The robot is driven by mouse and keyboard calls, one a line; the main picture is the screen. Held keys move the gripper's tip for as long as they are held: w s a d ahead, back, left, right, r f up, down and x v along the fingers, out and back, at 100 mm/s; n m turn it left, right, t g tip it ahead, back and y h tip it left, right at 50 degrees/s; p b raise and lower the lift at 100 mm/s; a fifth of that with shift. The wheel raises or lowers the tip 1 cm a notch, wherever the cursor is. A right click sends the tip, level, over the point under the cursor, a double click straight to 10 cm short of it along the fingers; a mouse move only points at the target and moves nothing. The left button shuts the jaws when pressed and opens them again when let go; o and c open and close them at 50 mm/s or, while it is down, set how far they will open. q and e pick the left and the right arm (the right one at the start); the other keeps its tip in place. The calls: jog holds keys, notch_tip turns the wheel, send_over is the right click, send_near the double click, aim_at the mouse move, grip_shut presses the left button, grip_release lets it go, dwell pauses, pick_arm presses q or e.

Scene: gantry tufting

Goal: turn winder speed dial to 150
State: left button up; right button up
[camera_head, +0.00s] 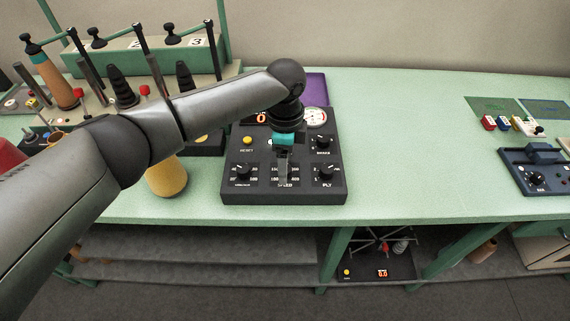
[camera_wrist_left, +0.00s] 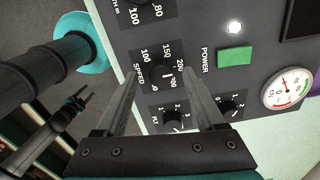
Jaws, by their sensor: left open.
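The black control panel (camera_head: 336,190) stands on the green bench, with a red display and several dials. The speed dial (camera_wrist_left: 163,76) is a black knob with marks including 100, 150 and 200 around it. I cannot read its pointer clearly. My left gripper (camera_wrist_left: 160,73) is open, with one finger on each side of the speed dial. I cannot tell whether the fingers touch the knob. In the head view my left gripper (camera_head: 283,172) reaches down over the panel's lower middle and hides most of the dial.
Nearby on the panel are the ply dial (camera_head: 326,172), an upper right dial (camera_head: 323,143), a yellow reset button (camera_head: 247,140), a gauge (camera_head: 316,117) and the green power button (camera_wrist_left: 235,57). A yellow cone (camera_head: 167,178) stands left.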

pick_arm(q)
jog(key=shift+f, duration=0.35)
jog(key=shift+c, duration=0.3)
grip_shut()
